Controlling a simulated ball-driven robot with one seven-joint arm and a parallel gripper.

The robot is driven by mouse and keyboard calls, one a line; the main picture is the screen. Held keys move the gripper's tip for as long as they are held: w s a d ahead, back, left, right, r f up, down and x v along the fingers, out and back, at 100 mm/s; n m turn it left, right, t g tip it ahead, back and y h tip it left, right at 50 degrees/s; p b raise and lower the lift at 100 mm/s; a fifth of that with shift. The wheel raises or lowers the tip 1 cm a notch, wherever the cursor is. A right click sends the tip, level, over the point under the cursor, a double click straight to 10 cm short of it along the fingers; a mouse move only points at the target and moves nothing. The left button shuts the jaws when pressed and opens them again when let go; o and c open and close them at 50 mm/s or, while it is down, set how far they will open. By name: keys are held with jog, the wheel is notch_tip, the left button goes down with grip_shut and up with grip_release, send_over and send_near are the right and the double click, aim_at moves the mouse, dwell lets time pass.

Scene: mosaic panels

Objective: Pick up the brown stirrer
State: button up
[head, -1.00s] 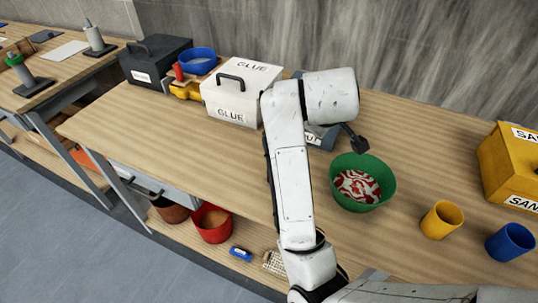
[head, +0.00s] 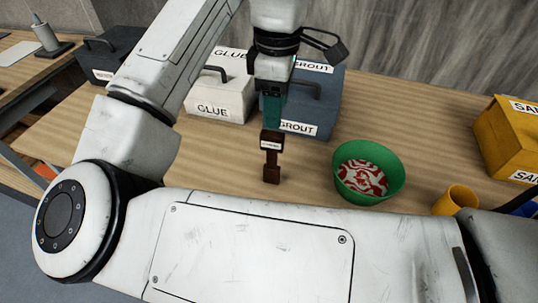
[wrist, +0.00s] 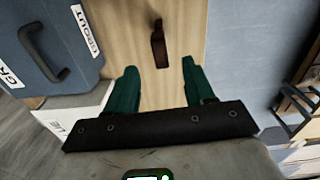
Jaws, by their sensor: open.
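The brown stirrer (head: 271,158) is on the wooden bench, left of the green bowl, in the head view. It has a wide block end with a small pale label and a narrower stem. In the wrist view the stirrer (wrist: 158,47) shows beyond the fingertips, roughly in line with the gap between them. My gripper (head: 271,122) has teal fingers and appears just above the stirrer in the head view. In the wrist view my gripper (wrist: 157,70) is open, with nothing between its fingers. I cannot tell the exact height between fingertips and stirrer.
A blue-grey GROUT box (head: 318,100) stands close behind the gripper. A white GLUE box (head: 222,95) is to the left. A green bowl (head: 345,190) with red-and-white contents, a yellow cup (head: 457,200) and a yellow box (head: 508,140) are to the right.

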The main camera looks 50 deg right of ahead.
aim_at(272, 134)
notch_tip(272, 134, down, 5)
jog(key=shift+r, duration=0.1)
jog(key=shift+w+a+f+p, duration=0.1)
jog(key=shift+w+f+p, duration=0.1)
jog(key=shift+f, duration=1.15)
jog(key=shift+w+f+p, duration=0.1)
jog(key=shift+f+p, duration=0.05)
jog(key=shift+f, duration=1.15)
jog(key=shift+c, duration=0.5)
grip_shut()
